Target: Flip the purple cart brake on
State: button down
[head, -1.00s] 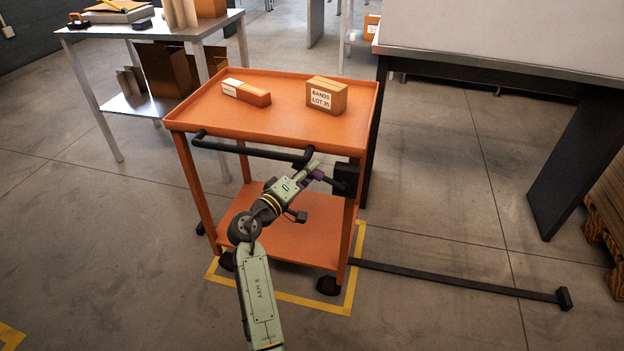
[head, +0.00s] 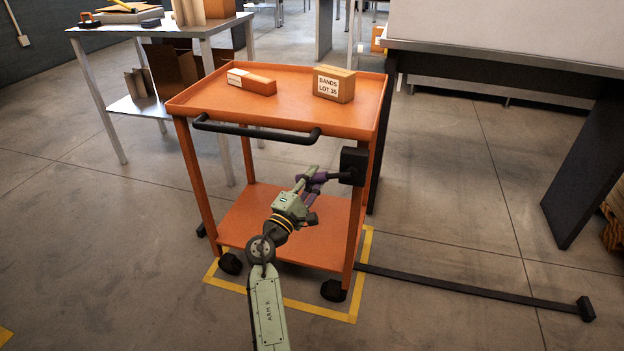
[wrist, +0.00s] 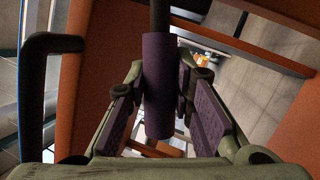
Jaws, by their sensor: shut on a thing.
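The orange cart (head: 283,113) stands on the floor with its black push handle (head: 255,128) towards me. A black box (head: 353,166) sits on its right front post, and a dark brake lever with a purple grip (head: 318,177) sticks out leftward from it, dipping slightly at its free end. My gripper (head: 312,182) is shut on the purple grip, below the push handle. In the wrist view the purple grip (wrist: 158,85) lies between my two purple-padded fingers, its dark rod running up out of frame. The exact pad contact is hard to see.
A small orange-and-white box (head: 251,81) and a labelled carton (head: 334,84) lie on the cart's top. A dark floor bar (head: 470,286) runs right. Tables stand behind left and right.

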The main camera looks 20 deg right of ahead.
jog(key=shift+f+n, duration=0.25)
jog(key=shift+n, duration=0.15)
jog(key=c, duration=1.4)
grip_release()
jog(key=shift+o, duration=0.2)
jog(key=shift+r, duration=0.1)
